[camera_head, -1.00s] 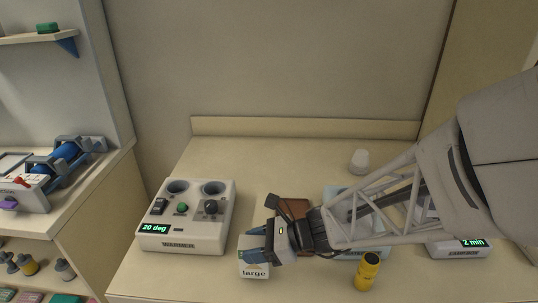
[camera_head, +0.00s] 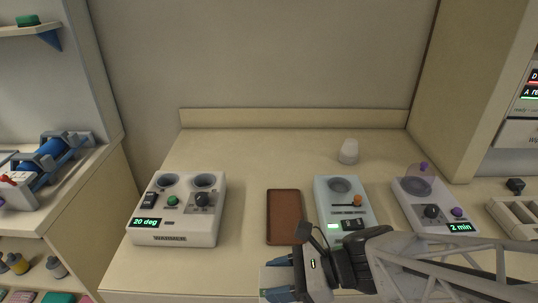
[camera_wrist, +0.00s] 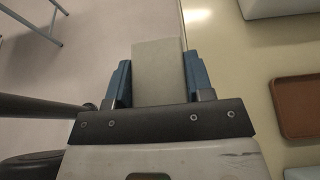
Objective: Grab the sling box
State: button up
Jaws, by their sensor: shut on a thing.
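The sling box is a pale, plain-faced block (camera_wrist: 158,72) gripped between two blue fingertips in the wrist view. My gripper (camera_wrist: 157,85) is shut on it, with one finger on each side. In the head view my gripper (camera_head: 279,278) is low, at the bottom edge of the picture, and part of the pale box (camera_head: 270,278) shows between the blue fingers. In the wrist view the box appears over the floor side of the counter's front edge. Its label is not readable now.
A brown tray (camera_head: 284,217) lies on the counter beside a warmer unit (camera_head: 175,225) reading "20 deg". A pale blue device (camera_head: 335,190), a "2 min" device (camera_head: 408,195) and a white cup (camera_head: 348,151) stand to the right.

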jog(key=shift+s+d+r, duration=0.1)
jog(key=shift+s+d, duration=0.35)
jog(key=shift+s, duration=0.35)
jog(key=shift+w, duration=0.1)
